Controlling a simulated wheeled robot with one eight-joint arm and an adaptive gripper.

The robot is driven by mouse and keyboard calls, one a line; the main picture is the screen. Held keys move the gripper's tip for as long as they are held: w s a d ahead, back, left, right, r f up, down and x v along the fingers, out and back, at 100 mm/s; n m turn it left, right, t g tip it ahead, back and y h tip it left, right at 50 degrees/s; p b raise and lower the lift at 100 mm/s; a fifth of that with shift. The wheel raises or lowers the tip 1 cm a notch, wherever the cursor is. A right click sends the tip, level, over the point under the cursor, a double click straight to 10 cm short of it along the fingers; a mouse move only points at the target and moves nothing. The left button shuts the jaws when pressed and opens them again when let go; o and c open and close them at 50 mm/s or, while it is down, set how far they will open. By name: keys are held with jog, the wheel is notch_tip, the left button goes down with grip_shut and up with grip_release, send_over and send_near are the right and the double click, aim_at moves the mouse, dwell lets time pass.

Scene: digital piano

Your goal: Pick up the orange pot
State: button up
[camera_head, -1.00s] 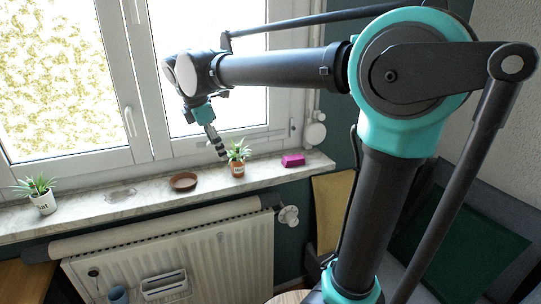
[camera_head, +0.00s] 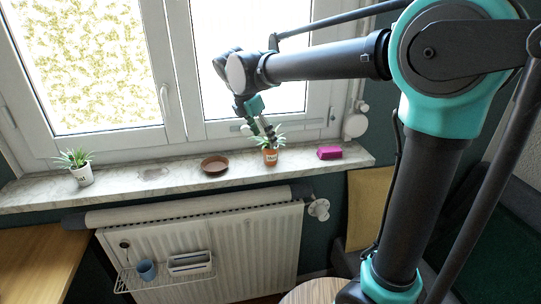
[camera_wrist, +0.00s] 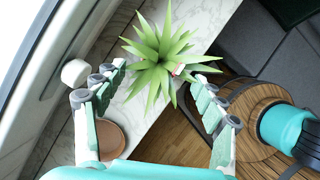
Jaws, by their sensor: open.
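The orange pot (camera_head: 270,157) holds a spiky green plant and stands upright on the marble windowsill (camera_head: 120,187), near its right part. In the wrist view the plant (camera_wrist: 163,55) spreads over the pot and hides most of it. My gripper (camera_head: 270,138) is just above and behind the plant in the head view, pointing down at it. In the wrist view its two fingers are wide apart, one on each side of the plant's lower leaves, with nothing held between them.
A brown saucer (camera_head: 214,164) lies left of the pot and a magenta block (camera_head: 329,152) lies right of it. A white pot with a plant (camera_head: 82,174) stands at the sill's left. The window is behind, a radiator (camera_head: 240,250) below. A round wooden table (camera_wrist: 262,110) is beyond the sill's edge.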

aim_at(270, 154)
jog(key=shift+x, duration=2.95)
jog(key=shift+w+d, duration=0.1)
jog(key=shift+d, duration=0.05)
jog(key=c, duration=1.5)
